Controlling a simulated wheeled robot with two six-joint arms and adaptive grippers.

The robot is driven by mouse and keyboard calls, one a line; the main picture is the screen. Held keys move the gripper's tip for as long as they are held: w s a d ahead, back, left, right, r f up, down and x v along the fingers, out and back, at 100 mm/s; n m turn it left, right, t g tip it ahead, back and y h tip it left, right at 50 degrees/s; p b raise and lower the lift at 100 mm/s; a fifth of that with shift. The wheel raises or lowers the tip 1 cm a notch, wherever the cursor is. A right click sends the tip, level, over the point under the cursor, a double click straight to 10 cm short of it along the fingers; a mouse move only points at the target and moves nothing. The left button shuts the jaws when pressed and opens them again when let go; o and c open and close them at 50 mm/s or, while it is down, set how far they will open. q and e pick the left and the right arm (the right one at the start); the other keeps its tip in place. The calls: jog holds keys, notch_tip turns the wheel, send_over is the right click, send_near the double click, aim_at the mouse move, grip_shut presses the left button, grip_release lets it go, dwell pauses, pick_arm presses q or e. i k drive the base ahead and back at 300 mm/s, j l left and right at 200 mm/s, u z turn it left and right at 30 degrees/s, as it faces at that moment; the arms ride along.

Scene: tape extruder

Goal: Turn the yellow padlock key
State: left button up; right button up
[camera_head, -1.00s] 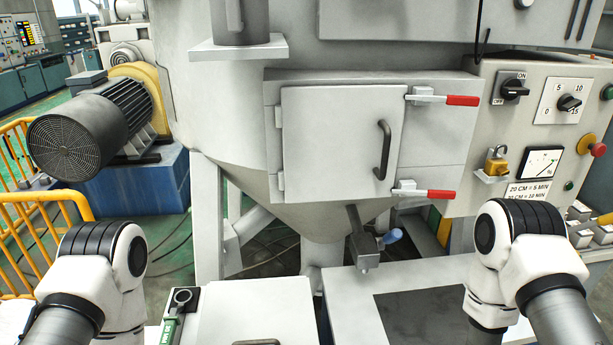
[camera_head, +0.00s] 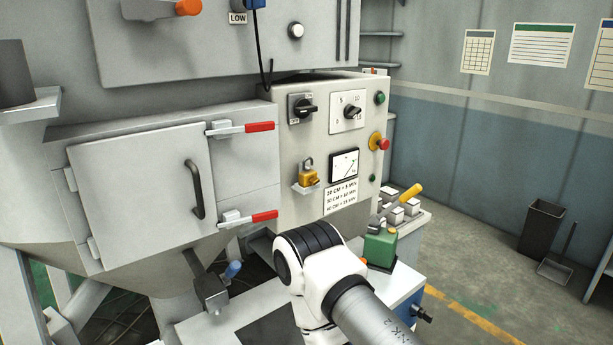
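The yellow padlock (camera_head: 309,177) with a grey shackle sits on a small light shelf on the front of the control panel (camera_head: 288,141), left of the dial gauge. Its key is too small to make out. My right arm comes in from the bottom right and its white joint stands below the padlock, apart from it. My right gripper is not visible. My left arm and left gripper are outside the picture.
The panel carries a black ON/OFF switch (camera_head: 303,107), a numbered knob (camera_head: 351,112) and a red button (camera_head: 383,144). Left is a closed door (camera_head: 142,195) with two red-handled latches. A green device (camera_head: 380,246) stands right of my arm. Open floor lies at right.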

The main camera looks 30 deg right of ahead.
aim_at(313, 181)
jog(key=i+l, duration=0.1)
jog(key=l, duration=0.4)
jog(key=i+l, duration=0.1)
jog(key=l, duration=0.45)
jog(key=i+l+u, duration=0.1)
jog(key=l, duration=0.4)
jog(key=i+l, duration=0.1)
jog(key=l, duration=0.45)
